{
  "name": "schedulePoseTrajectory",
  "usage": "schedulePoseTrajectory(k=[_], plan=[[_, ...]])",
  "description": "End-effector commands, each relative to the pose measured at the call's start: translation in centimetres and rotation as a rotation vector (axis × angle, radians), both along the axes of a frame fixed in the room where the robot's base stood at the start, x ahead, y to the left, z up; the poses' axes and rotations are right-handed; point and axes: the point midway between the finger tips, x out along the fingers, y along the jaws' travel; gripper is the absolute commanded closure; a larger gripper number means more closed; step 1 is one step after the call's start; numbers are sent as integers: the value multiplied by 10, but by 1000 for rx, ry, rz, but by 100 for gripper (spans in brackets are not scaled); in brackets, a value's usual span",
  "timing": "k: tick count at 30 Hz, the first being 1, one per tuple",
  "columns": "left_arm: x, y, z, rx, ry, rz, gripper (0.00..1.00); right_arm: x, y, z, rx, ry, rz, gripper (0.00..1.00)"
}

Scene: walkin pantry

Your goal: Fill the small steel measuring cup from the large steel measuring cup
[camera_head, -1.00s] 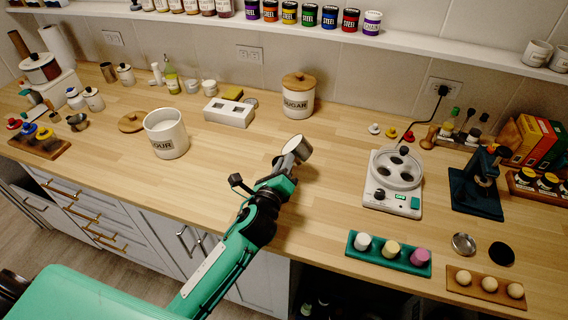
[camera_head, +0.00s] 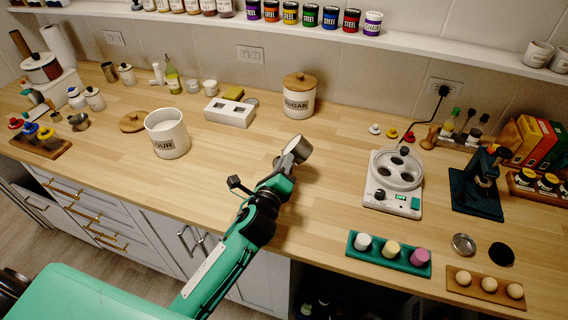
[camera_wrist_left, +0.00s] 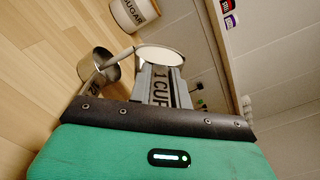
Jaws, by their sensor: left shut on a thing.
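My left gripper (camera_head: 280,183) is shut on the handle of the large steel measuring cup (camera_head: 299,148), held over the middle of the counter. In the left wrist view its handle reads "1 CUP", and the cup (camera_wrist_left: 160,56) shows a pale, bright top; whether that is powder or glare I cannot tell. The small steel measuring cup (camera_wrist_left: 98,68) is beside it, lower, by the wooden counter in that view. In the head view the small cup is mostly hidden by my gripper and the large cup. My right gripper is not in view.
The open flour canister (camera_head: 167,135) stands left, its wooden lid (camera_head: 132,122) beside it. The lidded sugar canister (camera_head: 299,98) stands behind. The counter around the cups is clear.

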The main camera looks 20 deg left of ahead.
Motion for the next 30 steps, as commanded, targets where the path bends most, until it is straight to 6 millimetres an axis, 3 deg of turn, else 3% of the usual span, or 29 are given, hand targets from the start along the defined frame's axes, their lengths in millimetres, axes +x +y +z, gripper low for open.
schedulePoseTrajectory(k=[30], plan=[[0,2,0,-60,1,0,100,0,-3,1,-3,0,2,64]])
